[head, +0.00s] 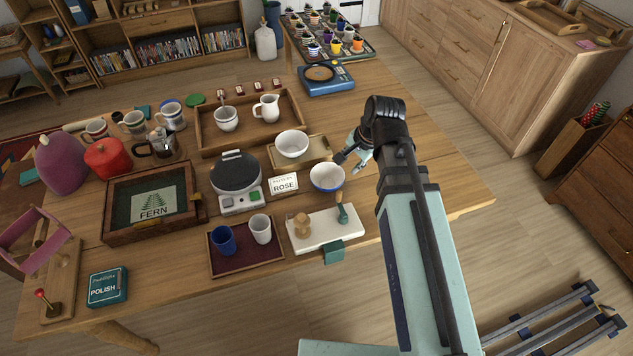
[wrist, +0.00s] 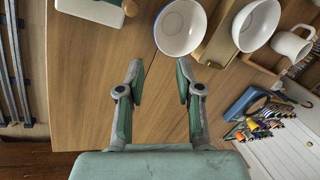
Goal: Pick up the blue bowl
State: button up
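The blue bowl (head: 327,178), white inside with a blue outside, stands upright on the wooden table right of the ROSE card. My gripper (head: 348,164) is at its right side in the head view. In the wrist view the bowl (wrist: 180,28) is at the top, just beyond the fingertips and slightly right of centre. My gripper (wrist: 159,72) is open, with nothing between its fingers. I cannot tell whether a fingertip touches the rim.
A white bowl (head: 292,144) stands on a wooden tray close behind the blue bowl. A white board (head: 325,228) with a wooden knob and a green-handled tool lies in front. A kitchen scale (head: 236,180) is to the left. Bare table lies to the right.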

jog(key=p, duration=0.2)
send_near(337, 187)
jog(key=x, duration=0.5)
jog(key=shift+w+a, duration=0.2)
jog(key=shift+p+x, duration=1.35)
jog(key=shift+x, duration=1.3)
jog(key=shift+d, duration=0.2)
grip_shut()
